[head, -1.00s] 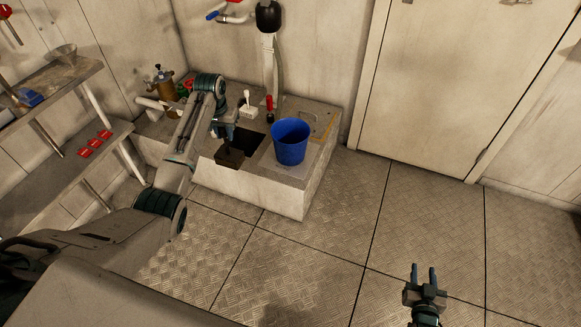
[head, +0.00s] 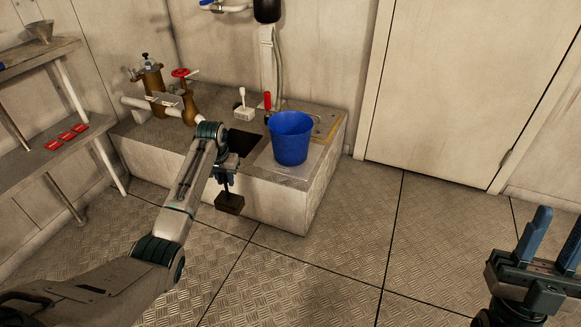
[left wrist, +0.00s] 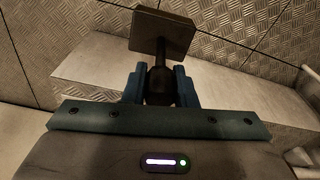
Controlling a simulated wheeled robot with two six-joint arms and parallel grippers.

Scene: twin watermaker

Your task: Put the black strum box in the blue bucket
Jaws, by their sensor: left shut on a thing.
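The black strum box (head: 229,203) is a dark square block with a short neck. My left gripper (head: 227,181) is shut on its neck, and the block hangs below the fingers, in front of the plinth's front face in the head view. In the left wrist view the strum box (left wrist: 162,32) sticks out past the blue fingers of the left gripper (left wrist: 160,84). The blue bucket (head: 291,140) stands upright on the plinth, right of and above the strum box in the picture. Its inside is mostly hidden. My right gripper (head: 549,240) is open and empty at the lower right.
A white lever (head: 243,104), red-handled part (head: 267,101) and brass valve with red wheel (head: 187,95) stand behind. A shelf (head: 60,140) is at left. Floor right of the plinth is clear.

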